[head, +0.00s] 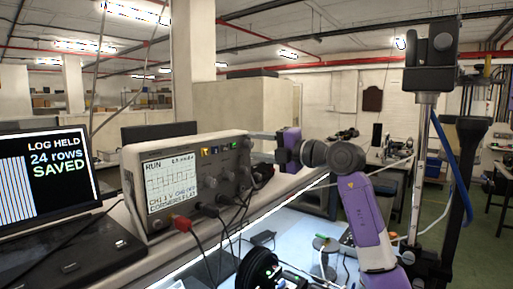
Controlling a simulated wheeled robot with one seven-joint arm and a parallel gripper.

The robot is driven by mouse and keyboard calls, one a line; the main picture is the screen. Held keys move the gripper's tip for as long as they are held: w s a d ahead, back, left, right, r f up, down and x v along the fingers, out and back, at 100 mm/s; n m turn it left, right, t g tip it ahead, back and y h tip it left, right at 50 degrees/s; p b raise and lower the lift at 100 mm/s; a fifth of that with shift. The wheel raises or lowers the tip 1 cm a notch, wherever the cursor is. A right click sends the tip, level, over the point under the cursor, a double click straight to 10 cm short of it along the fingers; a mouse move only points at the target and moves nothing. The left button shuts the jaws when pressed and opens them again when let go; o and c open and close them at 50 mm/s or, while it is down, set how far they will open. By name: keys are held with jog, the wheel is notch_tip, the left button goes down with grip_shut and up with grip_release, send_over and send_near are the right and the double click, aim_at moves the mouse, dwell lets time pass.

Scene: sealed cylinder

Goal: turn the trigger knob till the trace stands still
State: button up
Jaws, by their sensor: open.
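Several dark knobs (228,175) sit on the panel right of the screen. I cannot tell which is the trigger knob. My purple arm reaches in from the right. My gripper (257,150) is open at the right end of the panel, its fingers pointing left. I cannot tell whether a finger touches a knob.
A laptop (50,175) at left reads LOG HELD, 24 rows SAVED. Red and black leads (195,240) hang from the scope's lower front. A black spool-like object (260,268) stands below on the lit bench. A black post-mounted device (430,60) rises at right.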

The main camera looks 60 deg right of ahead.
jog(key=s+b, duration=0.2)
jog(key=s, duration=0.5)
jog(key=shift+a, duration=0.15)
jog(key=shift+s, duration=0.1)
